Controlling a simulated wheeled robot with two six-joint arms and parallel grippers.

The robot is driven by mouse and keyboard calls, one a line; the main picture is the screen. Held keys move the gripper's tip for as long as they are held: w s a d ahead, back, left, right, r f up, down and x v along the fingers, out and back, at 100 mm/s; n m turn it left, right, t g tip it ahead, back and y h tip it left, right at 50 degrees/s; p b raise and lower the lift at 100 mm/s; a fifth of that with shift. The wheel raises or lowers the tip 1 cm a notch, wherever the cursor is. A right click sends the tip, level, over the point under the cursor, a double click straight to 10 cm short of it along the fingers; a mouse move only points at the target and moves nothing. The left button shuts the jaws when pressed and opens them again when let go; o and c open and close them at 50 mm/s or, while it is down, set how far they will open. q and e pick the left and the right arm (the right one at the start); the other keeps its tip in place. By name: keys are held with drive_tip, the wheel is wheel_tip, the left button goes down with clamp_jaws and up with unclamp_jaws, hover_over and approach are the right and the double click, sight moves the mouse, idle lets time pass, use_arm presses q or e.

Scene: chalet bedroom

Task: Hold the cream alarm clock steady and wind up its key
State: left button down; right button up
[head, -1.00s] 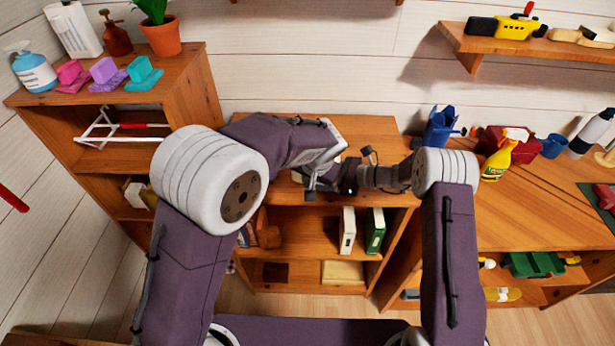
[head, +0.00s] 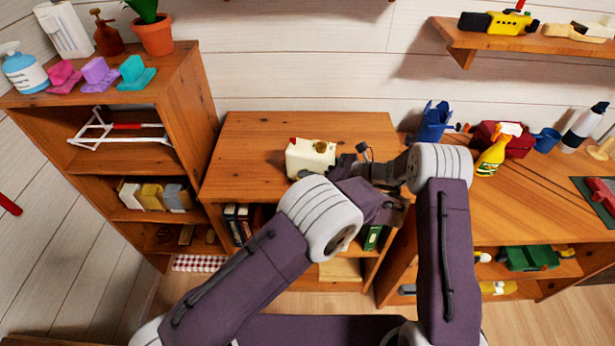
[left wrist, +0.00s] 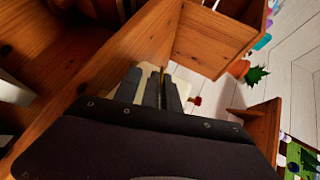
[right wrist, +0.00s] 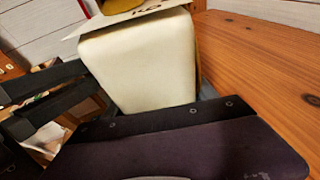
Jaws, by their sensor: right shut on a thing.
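The cream alarm clock (head: 308,160) is on the wooden cabinet top, with a red part and a brass part at its upper edge. Its pale body fills the middle of the right wrist view (right wrist: 150,65). My right gripper, coming from the right, is shut on the clock; its fingertips are mostly hidden. My left gripper (head: 346,166) is at the clock's right side, with its two dark fingers slightly apart. In the left wrist view its fingers (left wrist: 153,90) point at the clock, and a thin yellowish strip shows between them. I cannot tell whether this is the key.
The cabinet top (head: 245,150) is clear left of the clock. A taller shelf (head: 195,75) stands at left with a plant and bottles. A desk (head: 510,200) at right holds a yellow spray bottle (head: 492,155) and a blue container (head: 434,122). My arms are close together.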

use_arm(q)
drive_tip(key=m+t+y, duration=0.1)
drive_tip(key=y, duration=0.1)
drive_tip(key=f+m+t+y, duration=0.1)
drive_tip(key=t+y, duration=0.1)
drive_tip(key=shift+a, duration=0.1)
use_arm(e)
drive_tip(key=shift+d, duration=0.1)
use_arm(q)
drive_tip(key=shift+r+y, duration=0.1)
drive_tip(key=shift+y, duration=0.2)
use_arm(e)
drive_tip(key=shift+w, duration=0.1)
idle(0.3)
use_arm(q)
drive_tip(key=c, duration=1.6)
unclamp_jaws()
drive_tip(key=shift+s, duration=0.1)
drive_tip(key=shift+s+d, duration=0.1)
drive_tip(key=shift+d, duration=0.25)
drive_tip(key=v, duration=0.7)
